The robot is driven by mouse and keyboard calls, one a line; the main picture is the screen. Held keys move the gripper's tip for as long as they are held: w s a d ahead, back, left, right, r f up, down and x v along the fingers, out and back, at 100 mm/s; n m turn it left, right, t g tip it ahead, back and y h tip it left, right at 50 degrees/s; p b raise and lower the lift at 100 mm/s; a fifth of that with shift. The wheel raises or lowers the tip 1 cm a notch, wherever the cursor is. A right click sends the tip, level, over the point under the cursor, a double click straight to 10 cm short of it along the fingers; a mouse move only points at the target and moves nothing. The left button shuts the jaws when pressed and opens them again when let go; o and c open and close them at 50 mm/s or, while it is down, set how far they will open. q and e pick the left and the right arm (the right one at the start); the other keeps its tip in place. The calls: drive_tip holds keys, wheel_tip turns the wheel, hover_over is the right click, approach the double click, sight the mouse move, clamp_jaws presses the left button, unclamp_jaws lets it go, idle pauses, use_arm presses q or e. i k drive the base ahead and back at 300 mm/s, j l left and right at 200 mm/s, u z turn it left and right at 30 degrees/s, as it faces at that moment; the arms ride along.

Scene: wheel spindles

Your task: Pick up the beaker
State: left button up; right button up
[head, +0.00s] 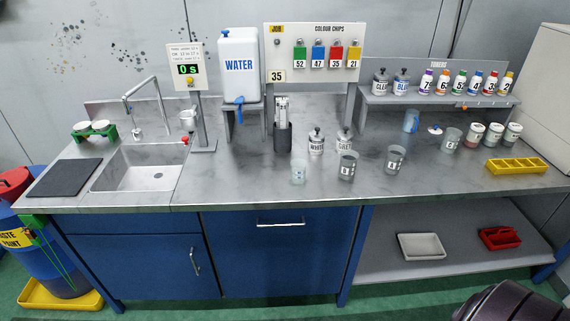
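A small clear beaker (298,173) with bluish marks stands upright on the steel worktop (245,184), near its front edge and left of the middle cups. Similar see-through cups with dark labels stand to its right: one cup (347,168) beside it, another cup (394,160) further right, and a third (452,139) further back. A blue-tinted cup (411,121) stands near the toner shelf. Neither of my grippers shows in the head view.
White-labelled (316,142) and grey-labelled (344,140) bottles stand behind the beaker. The sink (140,176) is at the left, and a yellow tray (516,167) at the right. The worktop left of the beaker is clear.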

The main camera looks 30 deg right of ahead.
sight(298, 166)
drive_tip(key=z, duration=0.35)
drive_tip(key=i+z, duration=0.15)
drive_tip(key=z, duration=0.2)
drive_tip(key=j+z, duration=0.1)
drive_tip(key=z, duration=0.2)
drive_tip(key=i, duration=0.05)
